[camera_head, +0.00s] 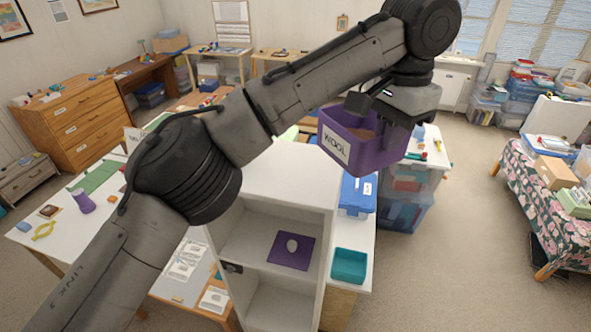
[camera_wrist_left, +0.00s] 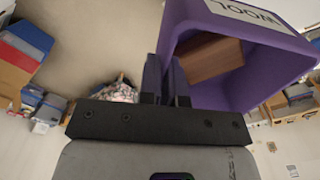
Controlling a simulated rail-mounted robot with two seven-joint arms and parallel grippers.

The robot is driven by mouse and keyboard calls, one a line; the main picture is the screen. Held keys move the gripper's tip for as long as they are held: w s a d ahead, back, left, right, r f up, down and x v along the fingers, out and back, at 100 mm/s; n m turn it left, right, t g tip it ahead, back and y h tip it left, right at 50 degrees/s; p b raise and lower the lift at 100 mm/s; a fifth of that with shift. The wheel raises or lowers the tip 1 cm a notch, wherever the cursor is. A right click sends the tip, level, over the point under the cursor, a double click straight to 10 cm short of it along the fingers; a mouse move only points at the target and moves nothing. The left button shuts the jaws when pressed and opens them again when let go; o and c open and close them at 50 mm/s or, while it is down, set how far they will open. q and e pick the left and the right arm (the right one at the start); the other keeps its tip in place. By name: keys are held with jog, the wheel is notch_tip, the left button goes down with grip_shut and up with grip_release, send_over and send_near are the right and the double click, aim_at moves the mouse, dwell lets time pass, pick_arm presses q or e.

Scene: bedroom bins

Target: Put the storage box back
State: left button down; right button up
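A purple storage box (camera_head: 362,147) with a white WOOL label hangs in the air above the white shelf unit (camera_head: 282,180). A brown block (camera_wrist_left: 210,58) lies inside the box, seen in the left wrist view. My left gripper (camera_head: 372,99) is at the top edge of the box. In the left wrist view my left gripper (camera_wrist_left: 166,82) has its fingers close together at one wall of the purple box (camera_wrist_left: 225,88), and appears shut on it. The shelf unit's open upper compartment holds a flat purple square (camera_head: 291,251) with a pale oval on it. My right gripper is out of view.
A teal bin (camera_head: 349,265) and a blue lidded box (camera_head: 356,196) stand right of the shelf unit. Clear stacked tubs (camera_head: 405,207) are behind. A white table (camera_head: 60,243) with small items is at left. Open carpet lies at right.

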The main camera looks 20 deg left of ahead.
aim_at(324, 116)
pick_arm(q)
jog(key=a+f, duration=0.2)
jog(key=a, duration=0.2)
jog(key=w+a+f+p, duration=0.1)
jog(key=a+f, duration=0.1)
jog(key=a, duration=0.1)
jog(key=w+a+f+p, duration=0.1)
jog(key=a+f, duration=0.2)
jog(key=a, duration=0.1)
jog(key=shift+w+a, duration=0.25)
jog(key=shift+a, duration=0.1)
notch_tip(324, 116, down, 2)
jog(key=shift+f+p, duration=0.2)
jog(key=shift+p, duration=0.55)
jog(key=shift+f, duration=0.8)
jog(key=shift+f, duration=0.1)
jog(key=c, duration=1.3)
grip_release()
jog(key=shift+r, duration=0.5)
notch_tip(324, 116, up, 10)
jog(key=shift+f+b, duration=0.1)
jog(key=shift+b, duration=0.85)
jog(key=shift+r, duration=0.75)
